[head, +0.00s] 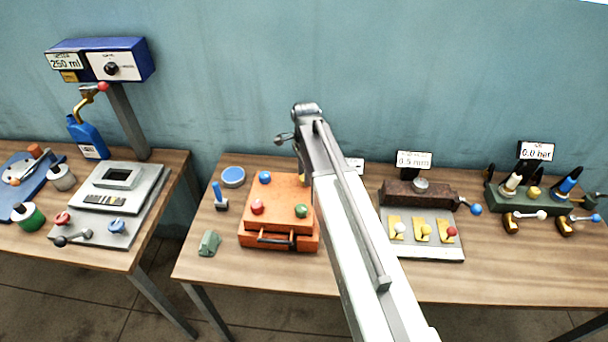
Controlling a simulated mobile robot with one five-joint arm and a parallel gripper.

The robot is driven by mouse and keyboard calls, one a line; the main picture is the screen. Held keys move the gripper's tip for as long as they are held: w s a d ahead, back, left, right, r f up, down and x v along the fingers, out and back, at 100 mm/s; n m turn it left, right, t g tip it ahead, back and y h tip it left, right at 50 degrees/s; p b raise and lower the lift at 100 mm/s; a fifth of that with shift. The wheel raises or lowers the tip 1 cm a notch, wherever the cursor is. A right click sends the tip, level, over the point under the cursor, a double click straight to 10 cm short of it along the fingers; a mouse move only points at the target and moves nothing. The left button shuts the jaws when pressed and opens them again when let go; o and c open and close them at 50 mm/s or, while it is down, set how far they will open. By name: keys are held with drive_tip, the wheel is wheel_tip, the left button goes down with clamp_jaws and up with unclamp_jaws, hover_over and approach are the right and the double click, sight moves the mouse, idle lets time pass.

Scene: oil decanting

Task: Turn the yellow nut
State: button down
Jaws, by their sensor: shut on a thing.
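My arm rises from the bottom of the head view and ends over the back right of an orange box (278,226) on the middle table. A blue nut (265,177), a red nut (257,207) and a green nut (301,211) show on the box top. I see no yellow nut on it; its back right corner is hidden behind my arm. My gripper (302,168) points down at that corner, mostly covered by the arm. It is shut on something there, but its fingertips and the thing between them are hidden.
Right of my arm stand a grey plate (436,247) with coloured knobs and a green block (508,199) with coloured caps. A blue-topped tin (233,176), blue-handled tool (219,195) and green piece (209,243) lie left of the box. A gap separates the left table.

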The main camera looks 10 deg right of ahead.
drive_tip(key=shift+n, duration=0.3)
drive_tip(key=n, duration=0.5)
drive_tip(key=shift+n, duration=0.4)
drive_tip(key=n, duration=1.1)
drive_tip(key=shift+n, duration=0.4)
drive_tip(key=n, duration=0.5)
drive_tip(key=shift+d, duration=0.1)
drive_tip(key=shift+n, duration=0.4)
drive_tip(key=c, duration=0.9)
unclamp_jaws()
